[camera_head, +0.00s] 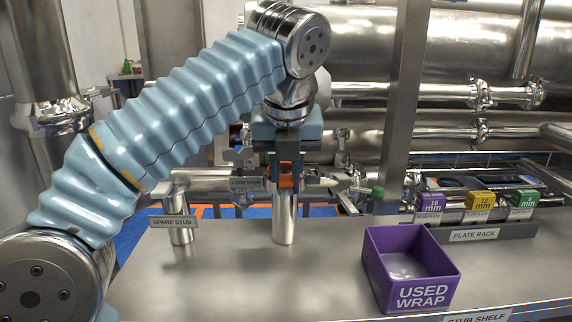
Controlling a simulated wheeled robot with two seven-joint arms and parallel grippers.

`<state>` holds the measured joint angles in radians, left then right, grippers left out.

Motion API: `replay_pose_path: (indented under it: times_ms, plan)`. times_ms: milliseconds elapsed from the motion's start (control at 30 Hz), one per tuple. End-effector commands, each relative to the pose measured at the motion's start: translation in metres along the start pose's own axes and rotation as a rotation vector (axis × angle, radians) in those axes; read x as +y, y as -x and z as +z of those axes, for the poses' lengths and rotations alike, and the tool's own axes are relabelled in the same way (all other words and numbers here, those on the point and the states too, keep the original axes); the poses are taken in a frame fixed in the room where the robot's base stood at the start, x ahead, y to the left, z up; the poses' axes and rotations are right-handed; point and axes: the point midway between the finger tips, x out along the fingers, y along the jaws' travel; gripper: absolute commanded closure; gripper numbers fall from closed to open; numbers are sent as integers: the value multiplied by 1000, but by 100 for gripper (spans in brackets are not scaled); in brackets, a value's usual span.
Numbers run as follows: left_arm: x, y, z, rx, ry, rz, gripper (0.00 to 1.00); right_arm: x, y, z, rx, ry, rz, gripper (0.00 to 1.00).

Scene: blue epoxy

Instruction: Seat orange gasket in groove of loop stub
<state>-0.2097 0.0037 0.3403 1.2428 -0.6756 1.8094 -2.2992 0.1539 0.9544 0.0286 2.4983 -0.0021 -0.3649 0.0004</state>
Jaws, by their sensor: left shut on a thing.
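The loop stub (284,222) is an upright steel pipe on the bench, with a "LOOP STUB" tag at its upper left. My left gripper (286,182) points down right over the top of this stub and is shut on the orange gasket (286,181). Only a small orange patch of the gasket shows between the dark fingers. The stub's groove is hidden by the gripper, and I cannot tell whether the gasket touches the stub. My right gripper is not in view.
A shorter spare stub (181,235) stands to the left. A purple "USED WRAP" bin (385,262) stands at the right front, with a plate rack (490,233) of purple, yellow and green tagged slots behind it. Steel pipes fill the back. The front middle of the bench is clear.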

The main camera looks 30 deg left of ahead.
Motion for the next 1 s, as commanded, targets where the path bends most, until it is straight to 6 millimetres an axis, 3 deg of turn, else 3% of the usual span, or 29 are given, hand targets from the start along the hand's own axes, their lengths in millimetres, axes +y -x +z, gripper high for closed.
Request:
replay_pose_path:
  times_ms: [533,1000]
  plan:
    - [0,-12,-5,-1,1,0,100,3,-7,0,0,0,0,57]
    - [0,0,0,0,1,0,100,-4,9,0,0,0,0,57]
